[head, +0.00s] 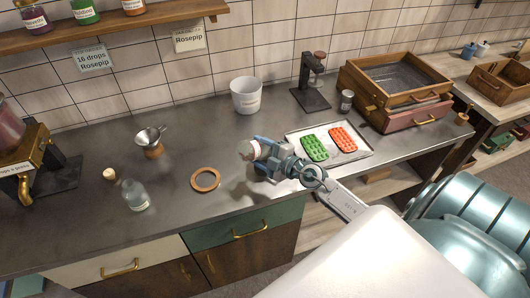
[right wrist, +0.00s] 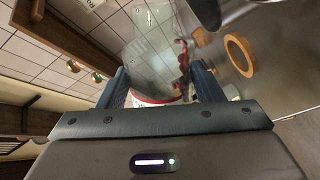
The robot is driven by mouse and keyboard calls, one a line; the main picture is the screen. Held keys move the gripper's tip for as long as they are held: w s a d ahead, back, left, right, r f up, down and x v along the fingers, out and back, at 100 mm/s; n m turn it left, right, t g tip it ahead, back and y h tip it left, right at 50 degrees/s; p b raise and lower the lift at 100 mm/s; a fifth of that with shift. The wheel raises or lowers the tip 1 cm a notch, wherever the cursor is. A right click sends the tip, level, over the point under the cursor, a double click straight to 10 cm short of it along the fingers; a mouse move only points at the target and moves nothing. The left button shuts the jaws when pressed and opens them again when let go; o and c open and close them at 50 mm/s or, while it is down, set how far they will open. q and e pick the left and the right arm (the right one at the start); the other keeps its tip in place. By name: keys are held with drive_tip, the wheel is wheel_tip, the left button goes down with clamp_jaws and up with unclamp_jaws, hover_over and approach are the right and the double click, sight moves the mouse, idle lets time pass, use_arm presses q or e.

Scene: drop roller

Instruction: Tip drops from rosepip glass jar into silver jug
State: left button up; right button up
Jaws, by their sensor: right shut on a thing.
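My right gripper (head: 256,153) is shut on the rosepip glass jar (head: 246,149), above the counter right of the wooden ring. In the right wrist view the jar (right wrist: 150,55) is clear glass between the fingers, with red drops along one side and a red-and-white band low down, partly hidden by the gripper. The jar looks tilted; its exact angle is hard to tell. A silver vessel with a flared mouth (head: 151,134), which looks like the silver jug, stands left of the jar, well apart from it, above a brown band or base. My left gripper is out of view.
The wooden ring (head: 205,179) lies flat on the counter. A clear glass bottle (head: 136,196) and a small cork (head: 109,174) are at left. A white bucket (head: 246,96) stands behind. A tray (head: 362,152) with green and red moulds lies right. A card reads "16 drops Rosepip".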

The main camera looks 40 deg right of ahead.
drive_tip(key=shift+d+r+m+p, duration=0.3)
drive_tip(key=shift+r+m+p, duration=0.05)
drive_tip(key=shift+m, duration=0.25)
idle(0.3)
drive_tip(key=shift+w+d+r+m+y+p, duration=0.2)
drive_tip(key=shift+d+m+p, duration=0.15)
drive_tip(key=shift+m, duration=0.25)
drive_tip(key=shift+w+d+r+m+y+p, duration=0.1)
drive_tip(key=shift+d+r+m+y+p, duration=0.1)
drive_tip(key=shift+d+m, duration=0.3)
idle(0.7)
drive_tip(key=shift+w+d+r+m, duration=0.15)
drive_tip(key=shift+d+m, duration=0.1)
drive_tip(key=shift+m, duration=0.4)
drive_tip(key=shift+s+d+r+m, duration=0.1)
drive_tip(key=shift+d+m, duration=0.15)
drive_tip(key=shift+m, duration=0.4)
idle(0.4)
drive_tip(key=shift+w+d+r+m+t+y, duration=0.1)
drive_tip(key=shift+w+d+m+t+y, duration=0.1)
drive_tip(key=shift+d+m, duration=0.35)
drive_tip(key=shift+w+d+m+t+y, duration=0.1)
drive_tip(key=shift+d+m+y, duration=0.15)
drive_tip(key=shift+m, duration=0.5)
idle(2.3)
